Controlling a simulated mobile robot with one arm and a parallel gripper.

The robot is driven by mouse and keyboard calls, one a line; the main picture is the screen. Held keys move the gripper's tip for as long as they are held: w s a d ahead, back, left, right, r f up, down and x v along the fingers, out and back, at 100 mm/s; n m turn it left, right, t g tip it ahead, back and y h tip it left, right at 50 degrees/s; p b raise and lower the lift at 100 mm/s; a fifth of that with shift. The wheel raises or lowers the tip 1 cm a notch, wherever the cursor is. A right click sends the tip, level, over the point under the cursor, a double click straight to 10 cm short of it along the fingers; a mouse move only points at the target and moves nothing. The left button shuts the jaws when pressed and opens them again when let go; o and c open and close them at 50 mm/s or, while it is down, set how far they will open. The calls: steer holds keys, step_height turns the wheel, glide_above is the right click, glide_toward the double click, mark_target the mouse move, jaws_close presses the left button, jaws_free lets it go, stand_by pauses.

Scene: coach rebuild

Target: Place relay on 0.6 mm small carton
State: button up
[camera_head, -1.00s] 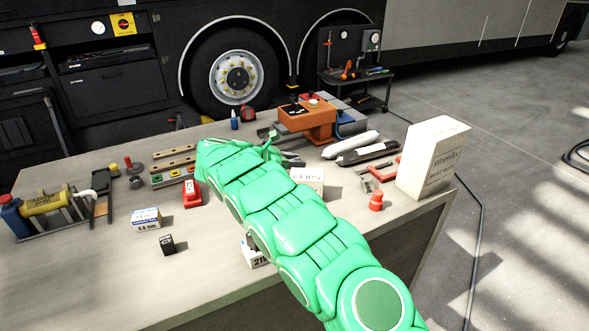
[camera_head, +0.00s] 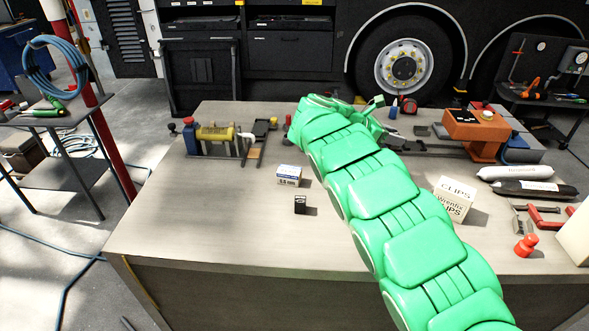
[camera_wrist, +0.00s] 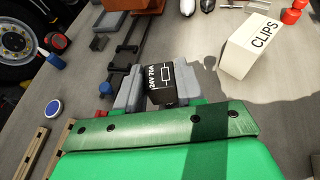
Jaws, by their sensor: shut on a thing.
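The relay (camera_wrist: 160,86), a small black block marked 24V 70A, sits between the grey fingers of my gripper (camera_wrist: 150,88) in the wrist view. My gripper is shut on it. In the head view my green arm hides the relay and most of the gripper. The 0.6 mm small carton (camera_head: 288,175) is white with a blue band and stands on the bench left of my arm. Its top looks clear. It does not show in the wrist view.
A small black block (camera_head: 300,204) stands just in front of the 0.6 mm carton. A CLIPS carton (camera_head: 455,200) stands right of my arm. A yellow cylinder assembly (camera_head: 215,134) is at the back left. The bench's front left is clear.

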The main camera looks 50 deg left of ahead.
steer(key=s+a+n+t+y, duration=0.1)
steer(key=s+a+n+y, duration=0.2)
steer(key=s+a, duration=0.75)
steer(key=n+y, duration=0.3)
glide_above(286, 172)
steer(key=shift+t, duration=0.4)
steer(key=shift+w+f, duration=0.2)
steer(key=shift+f, duration=3.4)
steer(key=shift+f, duration=0.15)
steer(key=o, duration=1)
steer(key=shift+s+r, duration=0.2)
steer(key=shift+r, duration=0.05)
steer(key=v, duration=1.1)
steer(key=shift+s+r, duration=0.15)
steer(key=shift+s, duration=0.1)
